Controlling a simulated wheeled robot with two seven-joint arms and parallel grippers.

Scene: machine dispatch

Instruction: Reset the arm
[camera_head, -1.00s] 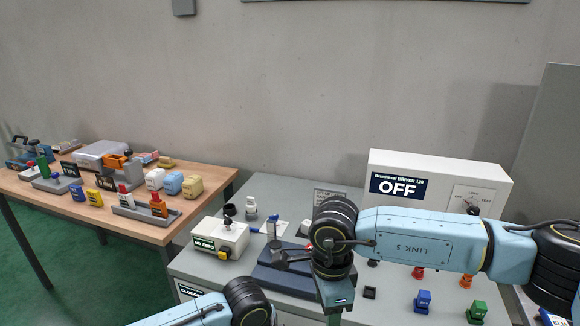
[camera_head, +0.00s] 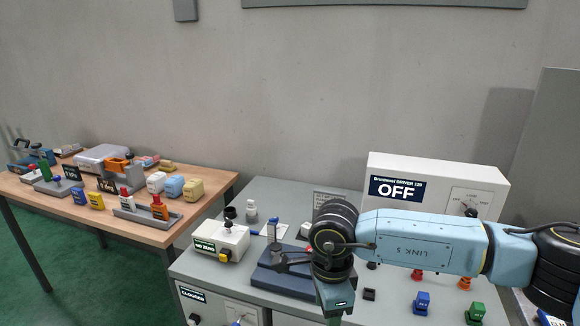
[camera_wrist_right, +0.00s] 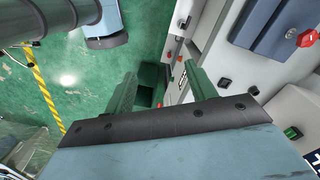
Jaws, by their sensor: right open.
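My right arm (camera_head: 425,240) comes in from the right in the head view, above the grey machine bench (camera_head: 265,198). Its wrist bends down near the middle, and its fingers do not show there. In the right wrist view my right gripper (camera_wrist_right: 160,88) is open, its two green-looking fingers apart with nothing between them. The floor and the bench's side show beyond the fingers. My left arm and gripper are not in view.
A white driver box (camera_head: 435,174) marked OFF stands behind my right arm. A white control box (camera_head: 221,238) and a dark blue block (camera_head: 283,281) sit left of the wrist. A wooden table (camera_head: 60,203) at left holds several small items.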

